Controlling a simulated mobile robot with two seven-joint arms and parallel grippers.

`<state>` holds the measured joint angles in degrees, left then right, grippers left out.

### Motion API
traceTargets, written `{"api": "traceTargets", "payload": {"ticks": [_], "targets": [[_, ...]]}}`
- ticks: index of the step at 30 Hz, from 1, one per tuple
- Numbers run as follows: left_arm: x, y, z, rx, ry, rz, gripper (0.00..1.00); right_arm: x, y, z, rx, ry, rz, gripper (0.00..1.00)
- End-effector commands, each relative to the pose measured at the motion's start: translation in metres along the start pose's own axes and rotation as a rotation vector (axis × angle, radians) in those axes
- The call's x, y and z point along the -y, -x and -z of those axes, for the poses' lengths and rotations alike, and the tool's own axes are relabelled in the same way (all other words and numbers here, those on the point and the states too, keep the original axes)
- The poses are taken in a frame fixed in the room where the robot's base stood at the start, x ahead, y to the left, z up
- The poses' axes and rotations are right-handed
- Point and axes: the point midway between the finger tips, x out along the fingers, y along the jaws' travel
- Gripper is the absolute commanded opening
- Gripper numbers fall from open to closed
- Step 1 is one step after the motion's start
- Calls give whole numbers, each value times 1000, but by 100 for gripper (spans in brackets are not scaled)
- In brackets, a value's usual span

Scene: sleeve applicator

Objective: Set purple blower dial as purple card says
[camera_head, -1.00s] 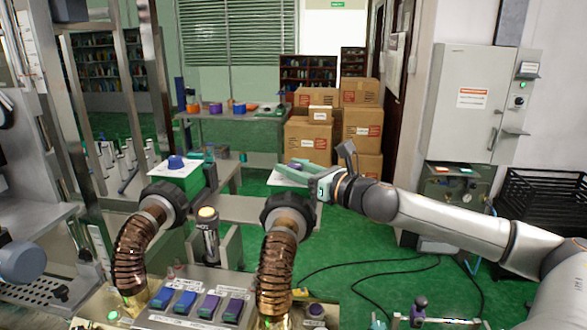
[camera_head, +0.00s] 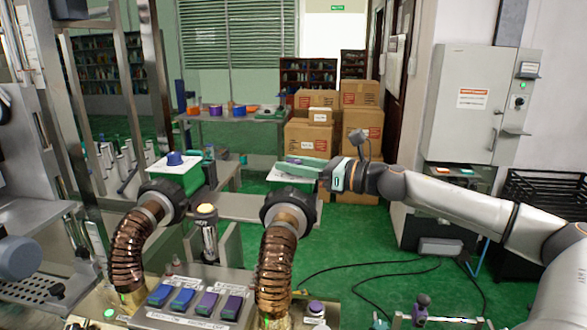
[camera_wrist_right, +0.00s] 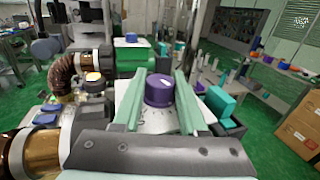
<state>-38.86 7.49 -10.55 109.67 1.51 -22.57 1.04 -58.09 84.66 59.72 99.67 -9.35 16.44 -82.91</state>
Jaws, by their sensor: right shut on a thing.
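The purple dial (camera_wrist_right: 159,90) sits on a white-topped blower box (camera_wrist_right: 130,115) with scale marks around the dial. My right gripper (camera_wrist_right: 158,88) has its two green fingers on either side of the dial and is shut on it. In the head view my right gripper (camera_head: 306,163) reaches in from the right over the right-hand box (camera_head: 290,178), and its fingers hide most of the dial. A blue dial (camera_head: 175,158) tops the left-hand green box (camera_head: 190,181). I cannot make out a purple card. My left gripper is not in view.
Two ribbed brown hoses (camera_head: 275,270) rise below the boxes. A panel with blue and purple buttons (camera_head: 207,303) lies between them. Cardboard boxes (camera_head: 306,145) stand behind, and a grey cabinet (camera_head: 468,105) is at right. The green floor (camera_head: 375,235) below my right arm has cables.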

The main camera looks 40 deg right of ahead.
Motion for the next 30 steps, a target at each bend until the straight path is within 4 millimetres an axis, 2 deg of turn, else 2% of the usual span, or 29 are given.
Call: {"api": "traceTargets", "payload": {"ticks": [5,10,15,19,25,30], "targets": [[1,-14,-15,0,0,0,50,1,0,4,2,3,-82,0],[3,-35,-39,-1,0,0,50,2,0,8,3,6,-200,0],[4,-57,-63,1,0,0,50,1,-1,8,0,6,-332,0],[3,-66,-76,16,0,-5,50,1,-1,5,-1,5,-423,0],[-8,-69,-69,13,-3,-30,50,0,-1,2,-3,3,-537,0],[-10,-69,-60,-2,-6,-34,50,0,-1,0,-3,2,-609,0]]}}
